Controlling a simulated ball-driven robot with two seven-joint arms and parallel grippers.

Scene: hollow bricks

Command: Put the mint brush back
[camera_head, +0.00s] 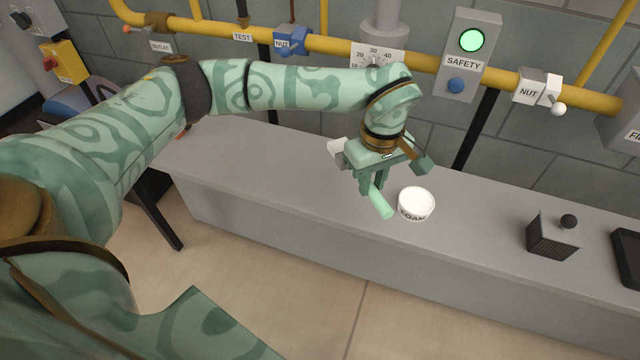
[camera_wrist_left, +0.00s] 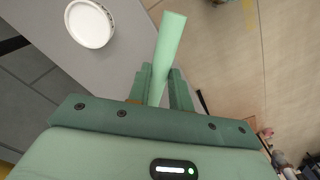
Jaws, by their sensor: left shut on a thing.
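The mint brush (camera_head: 380,203) is held by my left gripper (camera_head: 373,184), which is shut on it. In the head view the brush slants down out of the fingers, just left of a white round tub (camera_head: 416,204) with dark lettering on its side. In the left wrist view the mint brush (camera_wrist_left: 168,50) sticks out between the two fingers (camera_wrist_left: 164,88). The tub also shows there (camera_wrist_left: 90,24), apart from the brush. Only a plain mint length of the brush shows; the part inside the fingers is hidden. My right gripper is not in view.
The grey bench (camera_head: 300,215) is mostly clear around the tub. A dark block with a round knob (camera_head: 552,236) and a black tray (camera_head: 628,262) stand at the right. Yellow pipes with valves and a safety box (camera_head: 468,55) line the wall behind.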

